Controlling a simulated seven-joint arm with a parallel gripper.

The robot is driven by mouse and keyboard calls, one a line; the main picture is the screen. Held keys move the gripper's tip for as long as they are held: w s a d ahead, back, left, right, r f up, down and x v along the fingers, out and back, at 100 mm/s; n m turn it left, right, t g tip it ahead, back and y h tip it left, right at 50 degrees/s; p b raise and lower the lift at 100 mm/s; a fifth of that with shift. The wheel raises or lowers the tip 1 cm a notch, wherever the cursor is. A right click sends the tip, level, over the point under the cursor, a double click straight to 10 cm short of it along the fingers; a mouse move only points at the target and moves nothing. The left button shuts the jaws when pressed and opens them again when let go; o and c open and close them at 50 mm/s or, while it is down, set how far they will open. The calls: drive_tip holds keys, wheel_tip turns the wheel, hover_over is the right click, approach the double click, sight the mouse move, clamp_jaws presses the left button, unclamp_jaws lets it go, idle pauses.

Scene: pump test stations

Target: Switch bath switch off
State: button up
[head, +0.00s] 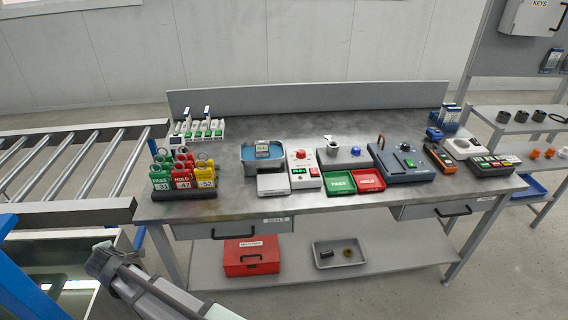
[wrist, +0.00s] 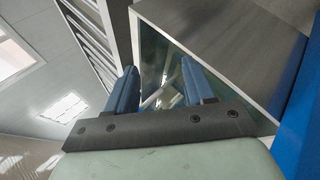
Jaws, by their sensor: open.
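No switch is labelled legibly as the bath switch. A blue tray-like bath (head: 263,163) stands on the workbench, left of the middle. Beside it on the right is a pale control box (head: 304,158) with a red knob on top and a small green-lit element (head: 298,172) at its front; I cannot tell whether this is the bath switch. My gripper (wrist: 160,88) is open and empty in the wrist view, its two blue fingers apart. In the head view my arm is at the lower left, well away from the bench-top devices.
Green PASS (head: 341,183) and red HOLD (head: 369,180) trays lie in front of the devices. A rack of coloured tags (head: 183,193) stands at the bench's left end. A roller conveyor (head: 70,160) is left of the bench. A glass-sided opening (wrist: 155,60) lies beyond my fingers.

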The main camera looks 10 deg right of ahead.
drive_tip(key=w+a+r+g+h, duration=0.1)
drive_tip(key=w+r, duration=0.3)
drive_tip(key=r, duration=0.2)
drive_tip(key=w+r+g+h, duration=0.1)
drive_tip(key=w+r, duration=0.3)
drive_tip(key=r, duration=0.3)
drive_tip(key=w+d+r+m+g+h, duration=0.25)
drive_tip(key=w+d+r, duration=0.35)
drive_tip(key=w+d, duration=0.45)
wheel_tip(320, 180, up, 4)
drive_tip(key=r+m+g, duration=0.1)
drive_tip(key=m+g, duration=0.2)
drive_tip(key=m, duration=1.8)
hover_over(314, 169)
drive_tip(key=shift+h, duration=0.35)
wheel_tip(314, 169, down, 14)
drive_tip(key=shift+r, duration=0.1)
